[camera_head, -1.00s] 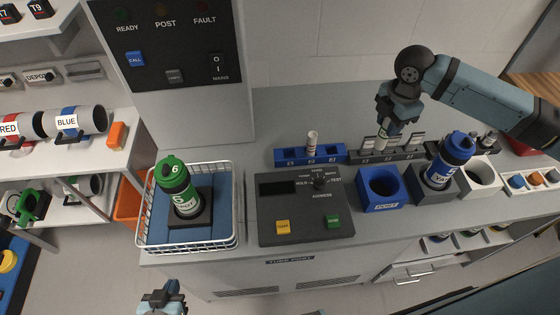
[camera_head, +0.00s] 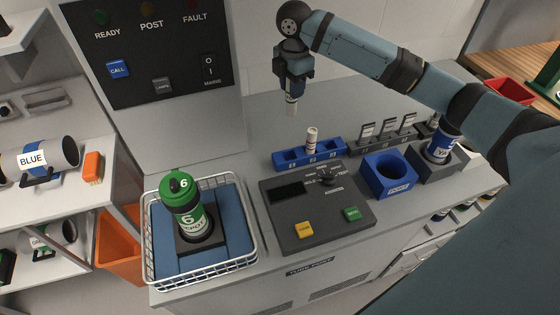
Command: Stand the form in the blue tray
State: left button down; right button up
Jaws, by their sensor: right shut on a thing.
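My right gripper (camera_head: 292,93) is shut on a small pale rolled form (camera_head: 292,107). The form hangs upright below the jaws, above the counter and behind the blue tray (camera_head: 283,160). The gripper hides the form's upper part. The blue tray is a low rack with several slots, and one white form with red marks (camera_head: 312,138) stands in it. Other slots look empty. My left gripper is not in view.
A dark rack (camera_head: 372,146) with grey label plates stands right of the tray. In front are a control box (camera_head: 280,222), a blue socket block (camera_head: 388,178) and a wire basket (camera_head: 148,240) holding a green canister (camera_head: 184,200). The counter behind the tray is clear.

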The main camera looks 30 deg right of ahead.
aim_at(292, 110)
jog(key=shift+d+f+p, duration=0.1)
jog(key=shift+f+p, duration=0.6)
jog(key=shift+f, duration=9.2)
jog(key=shift+f, duration=0.15)
jog(key=o, duration=0.9)
notch_tip(292, 110, up, 12)
jog(key=shift+r+b, duration=0.2)
jog(key=shift+b, duration=0.2)
